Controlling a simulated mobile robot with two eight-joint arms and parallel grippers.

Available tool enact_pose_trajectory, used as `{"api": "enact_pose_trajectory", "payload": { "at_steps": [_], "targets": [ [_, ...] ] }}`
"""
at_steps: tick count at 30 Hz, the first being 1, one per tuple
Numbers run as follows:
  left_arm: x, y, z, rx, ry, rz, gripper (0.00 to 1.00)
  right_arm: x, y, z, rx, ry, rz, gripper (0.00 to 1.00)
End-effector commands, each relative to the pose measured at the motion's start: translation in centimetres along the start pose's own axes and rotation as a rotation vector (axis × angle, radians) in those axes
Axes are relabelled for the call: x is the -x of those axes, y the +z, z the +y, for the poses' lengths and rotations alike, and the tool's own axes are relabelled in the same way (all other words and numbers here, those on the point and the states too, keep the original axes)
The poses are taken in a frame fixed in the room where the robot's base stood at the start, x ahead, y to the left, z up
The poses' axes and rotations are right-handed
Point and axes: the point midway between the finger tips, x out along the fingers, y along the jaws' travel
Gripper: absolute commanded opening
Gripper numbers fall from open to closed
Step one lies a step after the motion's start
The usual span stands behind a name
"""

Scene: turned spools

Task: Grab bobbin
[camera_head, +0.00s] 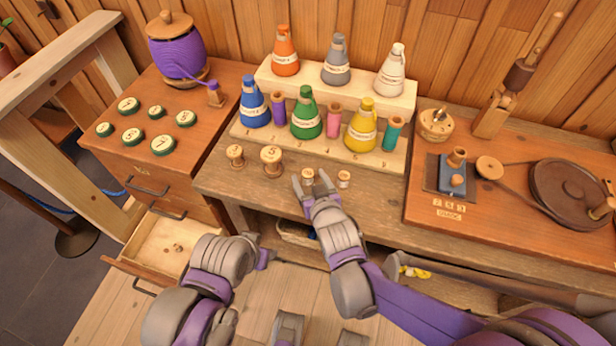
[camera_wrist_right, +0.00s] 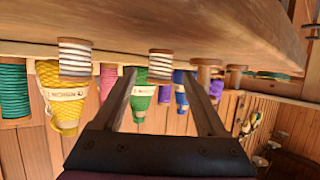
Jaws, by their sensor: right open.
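Two small bobbins with pale thread stand near the front of the workbench: one bobbin (camera_head: 308,177) at my right gripper, another bobbin (camera_head: 344,179) just to its right. My right gripper (camera_head: 310,182) is open, its fingers on either side of the first bobbin. The right wrist view, which looks upside down, shows that bobbin (camera_wrist_right: 160,65) in the gap between the fingers, with space on both sides; the other bobbin (camera_wrist_right: 75,58) is outside them. My left arm ends low at the left, its gripper (camera_head: 264,258) too unclear to judge.
Two larger wooden spools (camera_head: 271,161) stand left of my right gripper. Behind is a stepped rack (camera_head: 392,158) of coloured thread cones and spools. A winder with a dark wheel (camera_head: 568,190) is at right. An open drawer (camera_head: 150,250) juts out at lower left.

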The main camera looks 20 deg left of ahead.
Motion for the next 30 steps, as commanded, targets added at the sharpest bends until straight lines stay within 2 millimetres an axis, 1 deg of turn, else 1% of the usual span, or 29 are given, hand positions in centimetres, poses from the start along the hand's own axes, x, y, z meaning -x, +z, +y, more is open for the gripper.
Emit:
{"api": "enact_pose_trajectory", "payload": {
  "at_steps": [1,4,7,12,14,15,23,24,25,30],
  "targets": [
    [-0.1,0.1,0.0,0.0,0.0,0.0,0.5,-0.9,0.1,0.0,0.0,0.0,0.0,0.74],
    [-0.2,0.1,0.0,0.0,0.0,-0.001,0.5,-1.8,0.0,0.0,0.0,0.0,0.0,0.74],
    [-0.2,0.1,0.0,0.0,0.0,-0.001,0.5,-2.1,0.0,0.0,0.0,0.0,0.0,0.74],
    [-0.2,0.1,0.0,0.0,0.0,-0.001,0.5,-2.1,0.0,0.0,0.0,0.0,0.0,0.74],
    [-0.2,0.1,0.0,0.0,0.0,-0.001,0.5,-2.1,0.0,0.0,0.0,0.0,0.0,0.65],
    [-0.2,0.1,0.0,0.0,0.0,-0.001,0.5,-2.1,0.0,0.0,0.0,0.0,0.0,0.58],
    [-0.2,0.1,0.0,0.0,0.0,-0.001,0.5,-2.1,0.0,0.0,0.0,0.0,0.0,0.11],
    [-0.2,0.1,0.0,0.0,0.0,-0.001,0.5,-2.1,0.0,0.0,0.0,0.0,0.0,0.04],
    [-0.2,0.1,0.0,0.0,0.0,-0.001,0.5,-2.1,0.0,0.0,0.0,0.0,0.0,0.0],
    [-0.2,0.1,0.0,0.0,0.0,-0.001,0.5,-2.1,0.0,0.0,0.0,0.0,0.0,0.0]
  ]
}}
